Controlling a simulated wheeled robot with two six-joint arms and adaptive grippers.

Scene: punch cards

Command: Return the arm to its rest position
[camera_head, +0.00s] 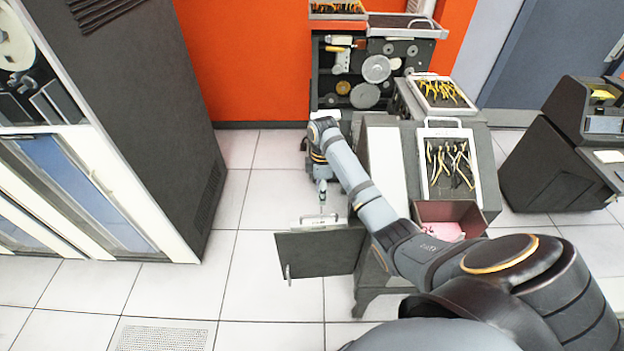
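My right arm (365,195) comes in from the lower right and reaches up and left across the cabinet. It bends at a far joint (323,130) and its end hangs down to the left of the cabinet. My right gripper (322,190) is small here and points down above a light tray-like piece with a handle (318,221). I cannot tell whether its fingers are open or shut, or whether they touch anything. My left arm and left gripper are not in view.
The dark cabinet (383,170) has an open door (315,254) sticking out left. Trays of pliers (452,165) and a red-brown bin (460,211) are on it. A tool rack (375,75) stands behind. Tall machines stand left, a console (560,150) right. Floor at lower left is clear.

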